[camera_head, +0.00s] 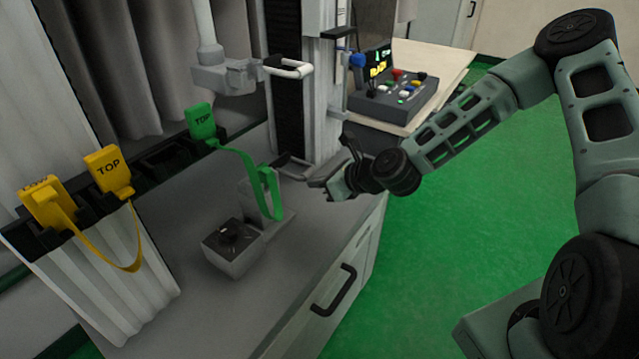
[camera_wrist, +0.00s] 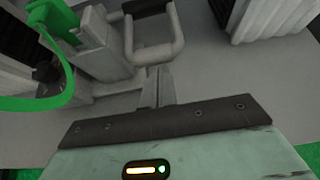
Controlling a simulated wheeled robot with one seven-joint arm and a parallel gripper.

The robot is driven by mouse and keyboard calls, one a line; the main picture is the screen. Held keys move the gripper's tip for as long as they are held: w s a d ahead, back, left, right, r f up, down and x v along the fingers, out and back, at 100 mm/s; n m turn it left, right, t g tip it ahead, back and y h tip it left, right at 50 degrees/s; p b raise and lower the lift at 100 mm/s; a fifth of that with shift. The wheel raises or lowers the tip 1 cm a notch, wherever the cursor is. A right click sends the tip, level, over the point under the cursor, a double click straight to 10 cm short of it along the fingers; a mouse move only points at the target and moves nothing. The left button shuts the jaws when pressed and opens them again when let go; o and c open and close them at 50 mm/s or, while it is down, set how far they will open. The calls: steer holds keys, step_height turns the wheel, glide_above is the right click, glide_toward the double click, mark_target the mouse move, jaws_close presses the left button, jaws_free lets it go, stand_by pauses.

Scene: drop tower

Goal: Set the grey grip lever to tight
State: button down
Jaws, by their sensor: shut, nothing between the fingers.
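A pale grey U-shaped handle (camera_head: 292,173) sits low by the foot of the tower and looks like the grey grip lever. In the wrist view the handle (camera_wrist: 158,52) stands just beyond my fingertips, beside a grey block. A dark piece lies at its far upper end. My gripper (camera_head: 318,186) is shut and empty, just right of the handle in the head view. In the wrist view its fingers (camera_wrist: 158,80) point at the handle. I cannot tell whether they touch it. No tight marking is readable.
A green strap (camera_head: 262,180) hangs over the grey stand left of the handle. A dial box (camera_head: 232,246) stands nearer on the bench. A white handle (camera_head: 288,68) is higher on the tower. A control panel (camera_head: 395,95) stands behind.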

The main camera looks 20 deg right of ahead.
steer(key=shift+r, duration=0.1)
steer(key=shift+r+g+p, duration=0.3)
steer(key=shift+r+p, duration=0.05)
steer(key=shift+p, duration=0.75)
steer(key=shift+r+h+p, duration=0.4)
steer(key=shift+p, duration=0.65)
step_height(320, 180, up, 3)
steer(key=g+h+p, duration=0.1)
steer(key=g+p, duration=0.1)
steer(key=p, duration=0.5)
steer(key=shift+w+a+r, duration=0.1)
steer(key=shift+w, duration=0.05)
steer(key=shift+w+a+r+g+h+p, duration=0.35)
steer(key=shift+r+p, duration=0.3)
steer(key=shift+p, duration=0.85)
steer(key=shift+w+a+r+g+h+p, duration=0.1)
steer(key=shift+w+r+g+h+p, duration=0.35)
steer(key=shift+p, duration=1.05)
steer(key=shift+w+a+r+g+h+p, duration=0.35)
steer(key=shift+r+p, duration=0.5)
steer(key=shift+p, duration=0.65)
steer(key=shift+s, duration=0.1)
steer(key=shift+d, duration=0.1)
